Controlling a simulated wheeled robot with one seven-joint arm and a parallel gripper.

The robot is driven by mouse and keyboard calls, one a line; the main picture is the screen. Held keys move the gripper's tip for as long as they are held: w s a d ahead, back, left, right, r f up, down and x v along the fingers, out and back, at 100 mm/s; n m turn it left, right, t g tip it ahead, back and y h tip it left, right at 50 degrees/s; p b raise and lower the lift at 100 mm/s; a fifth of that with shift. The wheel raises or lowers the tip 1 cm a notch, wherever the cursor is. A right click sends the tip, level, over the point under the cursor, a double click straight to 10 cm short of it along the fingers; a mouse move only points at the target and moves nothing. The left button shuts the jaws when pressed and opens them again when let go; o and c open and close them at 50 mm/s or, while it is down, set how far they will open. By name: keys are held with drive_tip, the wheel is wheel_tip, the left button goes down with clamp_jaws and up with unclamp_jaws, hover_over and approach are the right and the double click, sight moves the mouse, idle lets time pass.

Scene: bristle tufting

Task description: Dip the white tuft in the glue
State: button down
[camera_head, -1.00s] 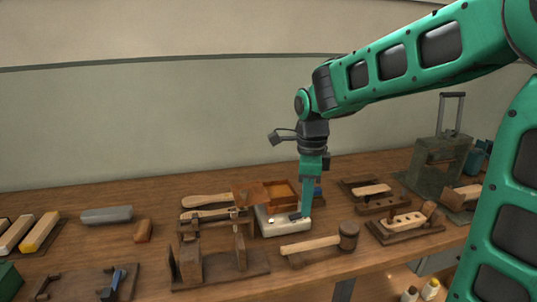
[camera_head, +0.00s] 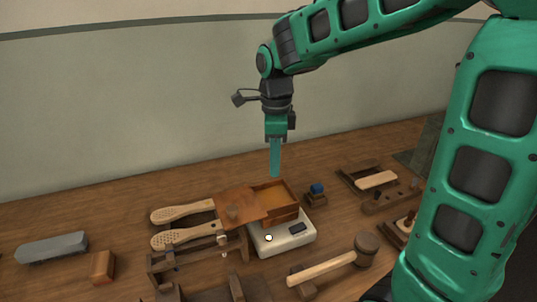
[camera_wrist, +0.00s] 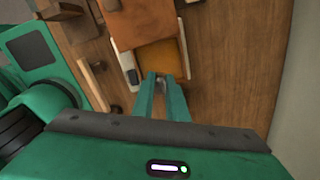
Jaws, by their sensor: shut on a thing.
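My gripper (camera_head: 275,173) points straight down, its fingers close together, above the back of the open wooden glue box. In the wrist view, a small pale grey-white piece, apparently the white tuft (camera_wrist: 161,82), shows between the fingertips (camera_wrist: 162,80). It is too small to make out well, and the head view does not show it clearly. The glue (camera_head: 270,195) is an amber layer inside the wooden box (camera_head: 284,213). The box sits at the white device (camera_head: 285,240). In the wrist view the amber glue (camera_wrist: 160,58) lies just beyond the fingertips, which appear above it.
A brown lid or board (camera_head: 240,203) leans over the box's left side. Two drilled wooden brush handles (camera_head: 183,212) lie left.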

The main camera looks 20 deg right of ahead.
drive_tip(key=shift+w+a+f, duration=0.1)
drive_tip(key=shift+f, duration=3.95)
drive_tip(key=shift+r, duration=0.1)
drive_tip(key=shift+r, duration=3.7)
